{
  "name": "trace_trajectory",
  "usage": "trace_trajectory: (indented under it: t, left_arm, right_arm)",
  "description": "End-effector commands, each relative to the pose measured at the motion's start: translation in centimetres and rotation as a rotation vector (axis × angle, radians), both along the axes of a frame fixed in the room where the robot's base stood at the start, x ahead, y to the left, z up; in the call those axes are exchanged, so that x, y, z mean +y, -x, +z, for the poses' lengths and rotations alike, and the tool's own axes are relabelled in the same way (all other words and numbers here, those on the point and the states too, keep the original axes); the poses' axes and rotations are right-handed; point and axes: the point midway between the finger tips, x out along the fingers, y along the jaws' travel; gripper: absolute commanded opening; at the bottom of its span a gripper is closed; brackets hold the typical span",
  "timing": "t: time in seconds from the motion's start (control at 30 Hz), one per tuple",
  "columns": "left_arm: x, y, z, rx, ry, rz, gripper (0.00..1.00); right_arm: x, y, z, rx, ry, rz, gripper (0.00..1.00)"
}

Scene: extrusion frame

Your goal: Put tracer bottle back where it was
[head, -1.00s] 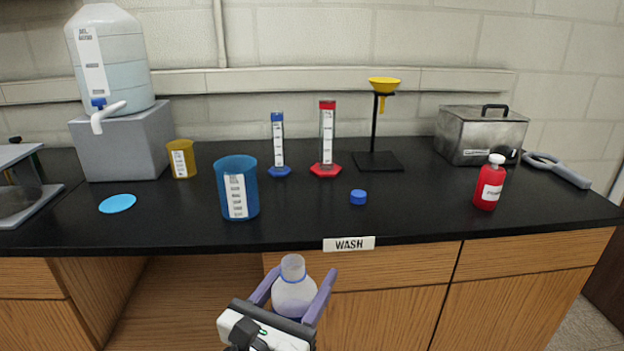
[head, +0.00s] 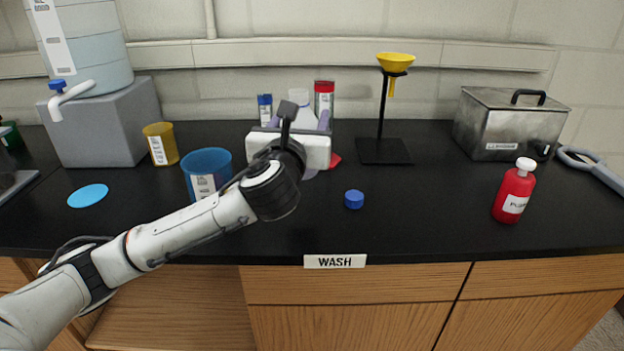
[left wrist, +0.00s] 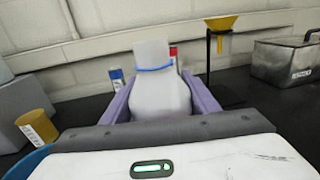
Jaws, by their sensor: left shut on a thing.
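My left gripper (head: 298,120) is shut on a translucent whitish bottle (head: 299,97) and holds it upright over the back middle of the black counter. In the left wrist view the bottle (left wrist: 160,92) stands between the two purple fingers, open-necked with a blue ring at the neck. No label on it shows, so I cannot read whether it is the tracer bottle. In the head view my wrist hides its lower part, and I cannot tell whether it touches the counter. A small blue cap (head: 354,199) lies on the counter to the right. My right gripper is not in view.
Blue (head: 265,106) and red (head: 324,97) graduated cylinders are partly hidden behind the gripper. A blue beaker (head: 207,172) and yellow cup (head: 161,144) stand left, a funnel stand (head: 384,148), red bottle (head: 514,191) and steel bath (head: 506,125) right. The counter around the cap is clear.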

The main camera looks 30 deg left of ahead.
Motion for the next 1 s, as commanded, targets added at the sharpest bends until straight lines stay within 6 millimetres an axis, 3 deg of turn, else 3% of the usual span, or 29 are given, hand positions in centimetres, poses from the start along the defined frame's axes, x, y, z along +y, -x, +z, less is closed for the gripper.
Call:
trace_trajectory:
  t: [0.03, 0.2, 0.37, 0.6, 1.0]
  left_arm:
    - [0.0, 0.0, -1.4, 0.007, 0.000, -0.001, 0.23]
    - [0.0, 0.0, -4.1, 0.002, 0.000, -0.001, 0.23]
    - [0.0, 0.0, -5.2, 0.000, 0.000, -0.001, 0.23]
    - [0.0, 0.0, -8.4, 0.001, -0.001, -0.001, 0.23]
    - [0.0, 0.0, -8.9, -0.001, 0.000, -0.002, 0.23]
  right_arm:
    - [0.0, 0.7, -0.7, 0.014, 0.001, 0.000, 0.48]
    - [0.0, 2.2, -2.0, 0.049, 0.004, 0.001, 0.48]
    - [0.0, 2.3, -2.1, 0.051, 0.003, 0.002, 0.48]
    - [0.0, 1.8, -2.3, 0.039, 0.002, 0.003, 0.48]
    - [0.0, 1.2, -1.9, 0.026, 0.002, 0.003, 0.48]
